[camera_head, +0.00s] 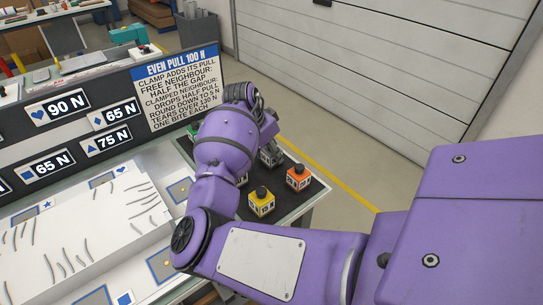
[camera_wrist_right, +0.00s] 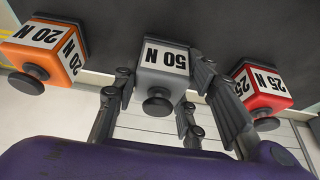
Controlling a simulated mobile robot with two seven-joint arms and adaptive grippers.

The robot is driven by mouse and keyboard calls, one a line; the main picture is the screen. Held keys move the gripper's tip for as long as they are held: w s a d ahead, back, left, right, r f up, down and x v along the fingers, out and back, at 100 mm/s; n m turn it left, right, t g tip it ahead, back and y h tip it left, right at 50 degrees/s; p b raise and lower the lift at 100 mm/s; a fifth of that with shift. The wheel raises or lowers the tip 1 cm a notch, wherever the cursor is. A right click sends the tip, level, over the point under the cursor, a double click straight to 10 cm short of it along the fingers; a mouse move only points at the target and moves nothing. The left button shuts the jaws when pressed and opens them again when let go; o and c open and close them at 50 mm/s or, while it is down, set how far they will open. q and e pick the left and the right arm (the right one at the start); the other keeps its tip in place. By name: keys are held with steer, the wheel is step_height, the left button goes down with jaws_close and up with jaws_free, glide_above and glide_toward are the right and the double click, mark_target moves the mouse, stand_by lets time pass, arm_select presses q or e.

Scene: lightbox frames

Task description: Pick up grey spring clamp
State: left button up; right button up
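The grey spring clamp (camera_wrist_right: 162,82) is a small grey block with a white "50 N" label and a dark round knob. In the right wrist view it sits between the two fingers of my right gripper (camera_wrist_right: 162,70). The fingers straddle it, one close on each side, and do not look firmly closed on it. In the head view the grey clamp (camera_head: 271,155) stands on the dark mat (camera_head: 292,207), partly hidden by my right gripper (camera_head: 266,125) and purple arm. My left gripper is out of view.
An orange "20 N" block (camera_wrist_right: 45,50) and a red "25 N" block (camera_wrist_right: 263,88) flank the grey one. A yellow block (camera_head: 261,203) stands nearer, and a green one (camera_head: 192,131) farther left. A sign board (camera_head: 90,115) rises behind the table.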

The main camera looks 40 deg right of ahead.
steer(key=c, duration=0.7)
step_height(320, 180, up, 10)
steer(key=shift+r, duration=0.1)
